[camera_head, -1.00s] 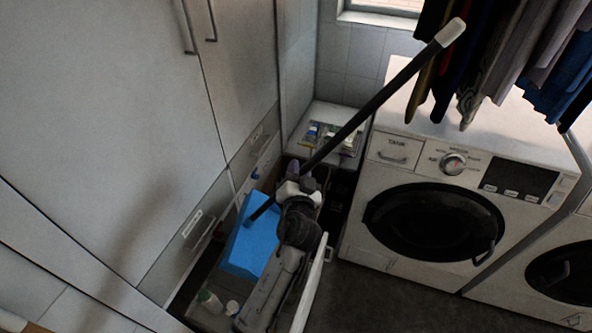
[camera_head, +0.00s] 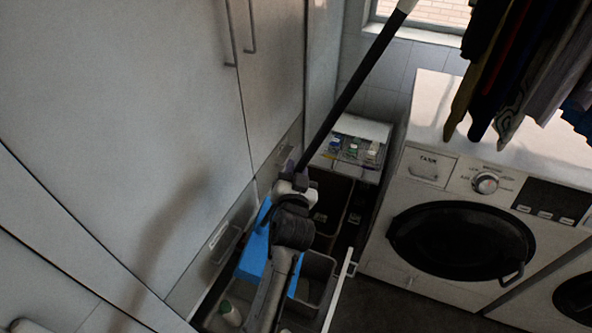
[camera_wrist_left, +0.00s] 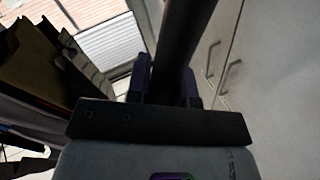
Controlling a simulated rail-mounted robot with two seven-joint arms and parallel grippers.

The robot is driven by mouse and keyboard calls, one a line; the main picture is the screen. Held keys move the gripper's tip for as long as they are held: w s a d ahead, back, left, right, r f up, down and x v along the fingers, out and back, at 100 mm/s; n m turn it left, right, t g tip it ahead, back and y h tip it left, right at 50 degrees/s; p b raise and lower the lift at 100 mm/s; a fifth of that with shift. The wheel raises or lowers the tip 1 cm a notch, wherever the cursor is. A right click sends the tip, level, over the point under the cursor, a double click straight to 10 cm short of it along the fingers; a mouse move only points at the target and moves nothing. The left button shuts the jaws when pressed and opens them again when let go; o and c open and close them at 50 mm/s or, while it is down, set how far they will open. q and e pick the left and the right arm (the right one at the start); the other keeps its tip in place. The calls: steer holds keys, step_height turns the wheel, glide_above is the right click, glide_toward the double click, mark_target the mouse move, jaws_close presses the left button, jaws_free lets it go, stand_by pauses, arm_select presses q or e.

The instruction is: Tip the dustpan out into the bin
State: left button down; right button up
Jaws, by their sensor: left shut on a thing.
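The dustpan has a blue pan (camera_head: 252,257) and a long black handle (camera_head: 350,95) with a white tip at the top edge. My left gripper (camera_head: 291,178) is shut on the handle above the pan; the handle slants up and right. The handle also shows between the fingers in the left wrist view (camera_wrist_left: 182,45). The pan hangs over the pull-out drawer, partly hidden by my left arm, and its contents cannot be seen. The dark bin (camera_head: 337,192) stands open in the drawer, right of the gripper. My right gripper is out of view.
A grey compartment (camera_head: 319,265) and a white bottle (camera_head: 230,313) are in the drawer's near part. A washing machine (camera_head: 460,240) stands to the right, tall cabinet doors (camera_head: 130,120) to the left. Hanging clothes (camera_head: 520,70) are at upper right. A small box of items (camera_head: 353,148) sits behind.

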arm_select(q)
steer(key=w+a+n+p, duration=0.2)
steer(key=a+n+p, duration=0.2)
steer(key=a, duration=1.2)
steer(key=shift+w+a+r+n+g+p, duration=0.2)
steer(key=shift+w+r+n+g+p, duration=0.15)
steer(key=shift+p, duration=0.7)
steer(key=shift+s, duration=0.1)
